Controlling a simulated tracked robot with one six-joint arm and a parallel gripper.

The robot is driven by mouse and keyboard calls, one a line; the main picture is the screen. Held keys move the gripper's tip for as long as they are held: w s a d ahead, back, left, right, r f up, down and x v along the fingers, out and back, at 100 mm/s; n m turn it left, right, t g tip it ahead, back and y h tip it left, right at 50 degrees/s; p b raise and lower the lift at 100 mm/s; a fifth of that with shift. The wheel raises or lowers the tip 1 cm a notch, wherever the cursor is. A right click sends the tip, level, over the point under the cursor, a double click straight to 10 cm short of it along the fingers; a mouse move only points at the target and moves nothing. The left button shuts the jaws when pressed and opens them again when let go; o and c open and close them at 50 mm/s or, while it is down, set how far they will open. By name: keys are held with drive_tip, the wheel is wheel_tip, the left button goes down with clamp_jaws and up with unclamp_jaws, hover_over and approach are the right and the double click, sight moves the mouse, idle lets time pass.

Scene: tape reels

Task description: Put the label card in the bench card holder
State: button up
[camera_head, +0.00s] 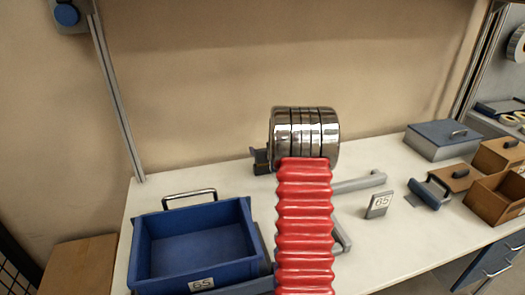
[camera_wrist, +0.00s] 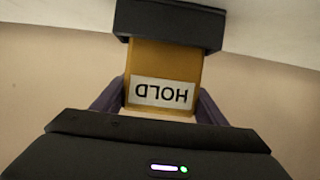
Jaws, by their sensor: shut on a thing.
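The label card (camera_wrist: 165,62) is ochre with a white strip reading HOLD, upside down in the wrist view. My gripper (camera_wrist: 158,104) is shut on it, with a purple finger at each side. The card's upper edge in that view meets a dark bar (camera_wrist: 168,22). I cannot tell whether the card is in the bar, or whether the bar is the card holder. In the head view my red arm sleeve and shiny wrist hide the card. A small dark part (camera_head: 262,160) shows just left of the wrist.
A blue bin (camera_head: 190,245) labelled 65 stands at front left. A grey stand marked 65 (camera_head: 379,206) and a blue-handled tool (camera_head: 430,192) are at right. Beyond are brown boxes (camera_head: 497,193) and a grey-blue case (camera_head: 442,141). Grey bars lie right of my arm.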

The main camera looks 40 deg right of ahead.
drive_tip(key=o, duration=1.1)
drive_tip(key=shift+c, duration=0.2)
drive_tip(key=shift+r, duration=0.1)
drive_tip(key=v, duration=1.2)
